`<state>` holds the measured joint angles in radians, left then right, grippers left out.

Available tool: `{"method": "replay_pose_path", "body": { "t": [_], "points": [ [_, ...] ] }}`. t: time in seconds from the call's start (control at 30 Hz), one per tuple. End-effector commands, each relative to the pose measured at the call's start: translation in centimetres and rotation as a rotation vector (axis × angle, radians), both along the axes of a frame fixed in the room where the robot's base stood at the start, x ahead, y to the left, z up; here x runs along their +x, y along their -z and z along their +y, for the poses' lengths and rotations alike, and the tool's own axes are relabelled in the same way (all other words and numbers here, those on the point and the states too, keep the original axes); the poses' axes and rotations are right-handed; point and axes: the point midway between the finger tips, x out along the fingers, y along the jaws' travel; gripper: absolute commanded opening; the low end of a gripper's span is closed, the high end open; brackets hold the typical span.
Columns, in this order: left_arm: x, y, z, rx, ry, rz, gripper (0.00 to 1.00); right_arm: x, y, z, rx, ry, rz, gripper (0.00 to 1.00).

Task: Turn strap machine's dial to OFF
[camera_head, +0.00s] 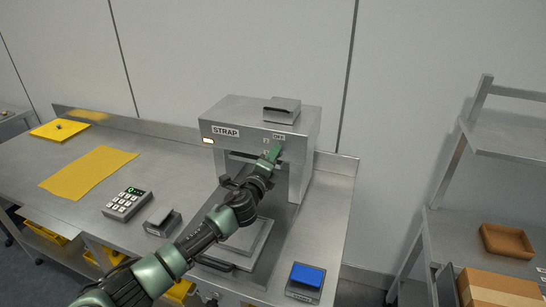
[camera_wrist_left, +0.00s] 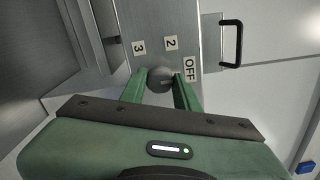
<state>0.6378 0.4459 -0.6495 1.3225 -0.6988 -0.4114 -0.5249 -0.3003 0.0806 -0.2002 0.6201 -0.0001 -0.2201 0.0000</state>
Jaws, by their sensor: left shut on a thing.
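The strap machine (camera_head: 215,118) stands on the steel counter, a grey metal frame with a "STRAP" label on its front. In the left wrist view its front panel (camera_wrist_left: 207,32) carries labels 3, 2 and OFF (camera_wrist_left: 190,69) around a round grey dial (camera_wrist_left: 160,80). My left gripper (camera_head: 273,153) reaches the machine's upper right front. In the left wrist view its two green fingers (camera_wrist_left: 160,88) are shut on the dial, one on each side. The dial's pointer is too unclear to read. My right gripper is not in view.
A keypad (camera_head: 127,204), a small grey device (camera_head: 162,222) and a yellow mat (camera_head: 88,172) lie on the counter to the left. A blue-topped block (camera_head: 307,276) sits at the front right. A shelf rack (camera_head: 450,170) with cardboard boxes stands at the right.

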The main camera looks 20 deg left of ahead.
Motion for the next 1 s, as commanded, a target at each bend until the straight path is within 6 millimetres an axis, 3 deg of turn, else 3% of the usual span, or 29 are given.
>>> {"method": "replay_pose_path", "body": {
  "t": [0.2,0.23,0.3,0.67,1.0],
  "points": [
    [-0.1,0.2,0.0,0.004,0.001,0.003,0.0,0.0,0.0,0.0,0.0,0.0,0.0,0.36],
    [-0.1,0.2,0.0,0.004,0.001,0.003,0.34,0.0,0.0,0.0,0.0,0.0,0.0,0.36],
    [-0.1,0.2,0.0,0.004,0.001,0.003,0.53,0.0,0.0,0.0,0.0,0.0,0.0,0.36],
    [-0.2,0.1,0.0,0.002,0.001,0.001,0.53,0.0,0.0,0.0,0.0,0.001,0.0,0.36],
    [-4.3,0.4,0.2,0.003,0.002,0.001,0.53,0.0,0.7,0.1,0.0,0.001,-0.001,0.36]
  ]
}}
